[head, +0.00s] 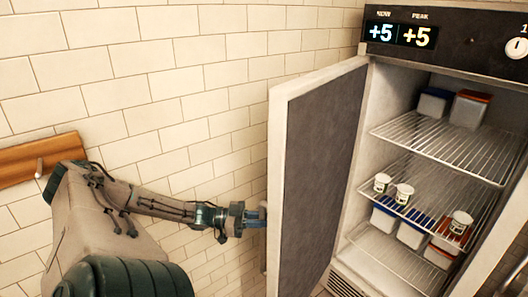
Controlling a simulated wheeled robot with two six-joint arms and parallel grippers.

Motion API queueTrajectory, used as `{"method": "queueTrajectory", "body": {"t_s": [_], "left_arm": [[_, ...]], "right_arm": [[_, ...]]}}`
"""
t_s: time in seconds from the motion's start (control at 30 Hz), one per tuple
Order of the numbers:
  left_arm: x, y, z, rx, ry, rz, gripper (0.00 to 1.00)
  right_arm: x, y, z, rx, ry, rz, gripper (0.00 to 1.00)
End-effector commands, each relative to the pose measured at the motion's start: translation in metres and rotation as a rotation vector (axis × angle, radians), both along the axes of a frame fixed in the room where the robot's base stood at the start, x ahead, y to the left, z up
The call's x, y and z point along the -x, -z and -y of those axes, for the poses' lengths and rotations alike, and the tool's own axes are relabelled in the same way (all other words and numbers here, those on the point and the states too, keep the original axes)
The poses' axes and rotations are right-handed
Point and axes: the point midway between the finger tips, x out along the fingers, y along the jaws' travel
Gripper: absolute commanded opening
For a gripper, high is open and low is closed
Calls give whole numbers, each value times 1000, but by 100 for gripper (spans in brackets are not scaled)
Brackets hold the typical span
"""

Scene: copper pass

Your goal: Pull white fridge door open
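The white fridge door (277,190) stands wide open, swung out to the left of the fridge (400,90). Its dark grey inner panel (322,170) faces me. My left gripper (258,215) is at the door's outer free edge, about halfway down, where a pale handle partly shows. The fingers look blue and small, and the door edge hides their tips, so I cannot tell whether they are shut on the handle. My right gripper is not in view.
The fridge holds wire shelves (440,140) with lidded tubs (468,110) and small white jars (403,194). A display panel (400,35) reads +5 and +5. A wooden rail (35,160) is on the tiled wall at left. The opening in front of the shelves is clear.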

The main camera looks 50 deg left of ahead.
Motion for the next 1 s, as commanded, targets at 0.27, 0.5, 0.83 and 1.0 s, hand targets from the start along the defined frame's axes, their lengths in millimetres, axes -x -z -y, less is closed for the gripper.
{"method": "queueTrajectory", "body": {"t_s": [0.27, 0.5, 0.83, 1.0], "left_arm": [[-1, -1, 0, -1, -1, 2, 28], [-1, -1, 0, 0, -1, 1, 39], [-1, 0, 2, 1, -3, 1, 39], [-6, 0, 16, 6, -36, 9, 39]], "right_arm": [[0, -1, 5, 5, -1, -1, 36], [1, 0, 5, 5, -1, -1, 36], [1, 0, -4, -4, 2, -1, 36], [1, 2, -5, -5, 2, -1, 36]]}}
